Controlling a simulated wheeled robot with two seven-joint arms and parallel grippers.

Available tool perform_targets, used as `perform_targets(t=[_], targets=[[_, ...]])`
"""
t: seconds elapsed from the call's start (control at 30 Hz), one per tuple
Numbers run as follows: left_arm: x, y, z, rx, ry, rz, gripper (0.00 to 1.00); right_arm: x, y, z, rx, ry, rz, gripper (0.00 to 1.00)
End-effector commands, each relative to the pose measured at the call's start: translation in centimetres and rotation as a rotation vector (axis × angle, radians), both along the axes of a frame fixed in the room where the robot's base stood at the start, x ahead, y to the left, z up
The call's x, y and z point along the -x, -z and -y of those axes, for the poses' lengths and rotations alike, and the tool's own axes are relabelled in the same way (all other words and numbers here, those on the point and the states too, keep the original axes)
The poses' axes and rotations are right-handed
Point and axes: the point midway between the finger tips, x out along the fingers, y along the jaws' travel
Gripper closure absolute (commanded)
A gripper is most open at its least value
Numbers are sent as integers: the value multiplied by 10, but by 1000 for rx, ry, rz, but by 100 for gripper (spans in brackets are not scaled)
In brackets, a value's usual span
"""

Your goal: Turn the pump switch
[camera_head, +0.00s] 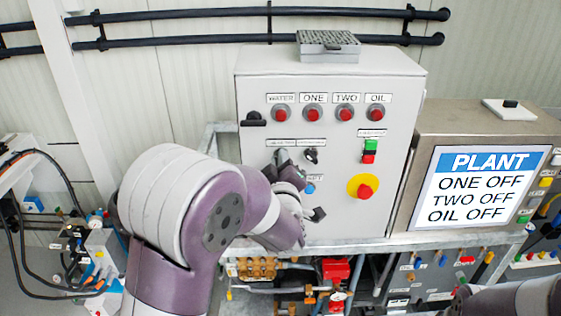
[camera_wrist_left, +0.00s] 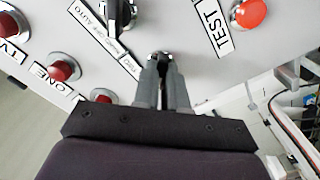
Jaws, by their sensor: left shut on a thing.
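A grey control cabinet (camera_head: 335,222) stands ahead with rotary switches on its front. My left gripper (camera_head: 283,158) reaches up to the left switch of the middle row, mostly hiding it. In the left wrist view, my left gripper (camera_wrist_left: 164,62) is shut on a black switch knob (camera_wrist_left: 163,54), its grey fingers on either side of it. A second black switch (camera_head: 311,155) is just right of it, and also shows in the left wrist view (camera_wrist_left: 122,14), apart from the fingers. My right gripper is not in view.
Red lamps (camera_head: 313,114) line the cabinet's top. A red emergency button on yellow (camera_head: 364,187) and green and red push buttons (camera_head: 370,151) are to the right. A plant screen (camera_head: 476,188) reads ONE OFF, TWO OFF, OIL OFF. Pipes and fittings lie below.

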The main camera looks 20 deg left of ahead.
Motion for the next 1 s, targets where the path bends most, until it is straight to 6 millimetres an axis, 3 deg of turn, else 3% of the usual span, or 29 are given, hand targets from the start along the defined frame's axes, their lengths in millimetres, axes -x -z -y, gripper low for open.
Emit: perform_targets(t=[0.27,1.0], targets=[[0,-2,-1,-92,-3,-18,100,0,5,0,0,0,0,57],[-1,-8,2,-631,-7,-166,100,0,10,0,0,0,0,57]])
